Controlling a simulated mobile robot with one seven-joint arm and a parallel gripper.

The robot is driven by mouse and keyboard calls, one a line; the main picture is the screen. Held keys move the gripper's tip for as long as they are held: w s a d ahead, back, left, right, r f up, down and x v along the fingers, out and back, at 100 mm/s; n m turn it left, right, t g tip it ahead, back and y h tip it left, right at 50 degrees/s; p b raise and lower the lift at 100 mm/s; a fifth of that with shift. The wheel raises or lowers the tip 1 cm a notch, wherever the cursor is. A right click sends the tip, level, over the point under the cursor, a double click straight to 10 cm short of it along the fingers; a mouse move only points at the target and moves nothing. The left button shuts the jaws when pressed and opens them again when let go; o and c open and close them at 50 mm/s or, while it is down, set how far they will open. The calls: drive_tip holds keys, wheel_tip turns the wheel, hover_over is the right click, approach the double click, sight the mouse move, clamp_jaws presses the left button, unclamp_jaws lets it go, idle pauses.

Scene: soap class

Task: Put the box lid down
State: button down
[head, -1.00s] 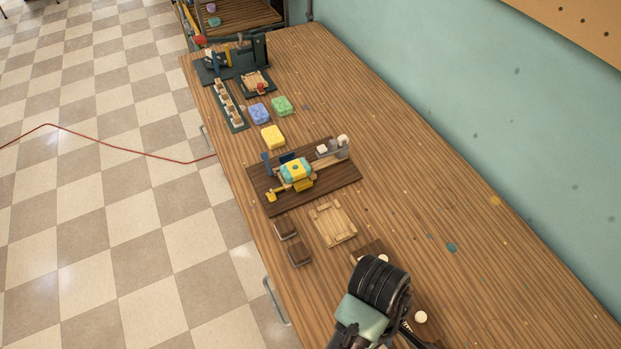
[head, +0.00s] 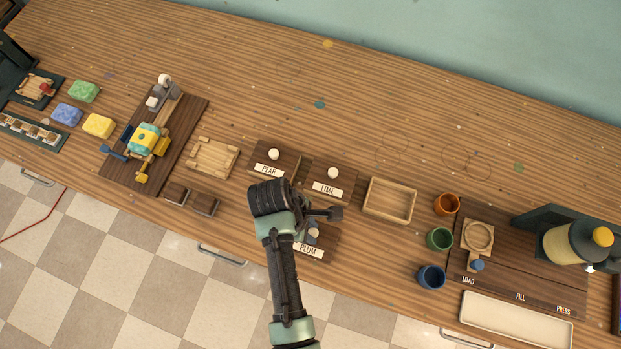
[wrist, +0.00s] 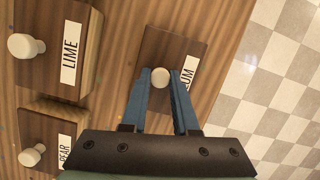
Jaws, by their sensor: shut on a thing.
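My gripper (wrist: 160,84) is shut on the white knob (wrist: 160,71) of the dark brown PLUM lid (wrist: 179,45). The fingers stand either side of the knob. In the head view, the PLUM lid (head: 308,250) is near the bench's front edge, partly hidden by my gripper (head: 314,229). I cannot tell whether it is raised or resting. The PEAR lid (head: 260,158) and LIME lid (head: 345,178) lie behind it, each with a white knob. They also show at left in the wrist view, LIME (wrist: 45,75) above PEAR (wrist: 35,130).
An empty light wooden tray (head: 372,209) is right of LIME. Orange (head: 447,204), green (head: 439,238) and blue (head: 431,277) cups stand farther right, before a press station (head: 545,275). A wooden frame (head: 213,158) and two brown blocks (head: 204,204) are left. The bench's back is clear.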

drive_tip(key=shift+f, duration=0.25)
drive_tip(key=shift+f, duration=0.15)
drive_tip(key=c, duration=0.7)
unclamp_jaws()
